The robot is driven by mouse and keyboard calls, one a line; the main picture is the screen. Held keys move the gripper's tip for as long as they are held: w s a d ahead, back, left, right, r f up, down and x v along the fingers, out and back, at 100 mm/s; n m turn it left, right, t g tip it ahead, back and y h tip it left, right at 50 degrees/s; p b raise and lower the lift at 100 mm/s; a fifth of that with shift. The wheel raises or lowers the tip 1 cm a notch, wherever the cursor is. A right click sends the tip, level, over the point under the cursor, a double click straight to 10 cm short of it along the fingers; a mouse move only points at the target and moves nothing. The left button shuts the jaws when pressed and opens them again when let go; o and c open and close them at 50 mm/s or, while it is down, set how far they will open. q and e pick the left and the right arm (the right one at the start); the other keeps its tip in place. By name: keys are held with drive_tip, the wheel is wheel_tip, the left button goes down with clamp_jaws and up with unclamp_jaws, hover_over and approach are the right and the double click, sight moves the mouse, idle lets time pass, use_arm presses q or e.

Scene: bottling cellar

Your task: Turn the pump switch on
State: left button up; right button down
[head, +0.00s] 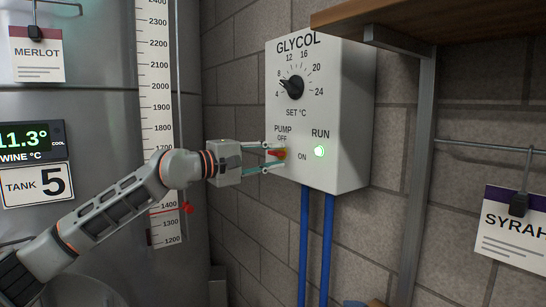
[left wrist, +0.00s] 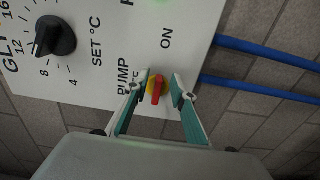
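The pump switch (head: 277,153) is a red handle on a yellow disc, low on the front of the white GLYCOL box (head: 345,120). Its handle lies about level, in line with the ON label at its right; OFF is above it. The green RUN lamp (head: 319,151) is lit. My left gripper (head: 268,157) is open at the switch, one finger above and one below it. In the left wrist view the switch (left wrist: 156,89) stands between the fingertips (left wrist: 160,85), with a visible gap on each side of the handle. My right gripper is in neither view.
A temperature dial (head: 292,87) sits above the switch. Blue pipes (head: 316,240) run down from the box. A wooden shelf (head: 450,25) juts out at upper right. A steel tank with a level scale (head: 160,100) stands at left, and a SYRAH card (head: 515,230) hangs at right.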

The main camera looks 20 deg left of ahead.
use_arm(q)
drive_tip(key=v, duration=1.2)
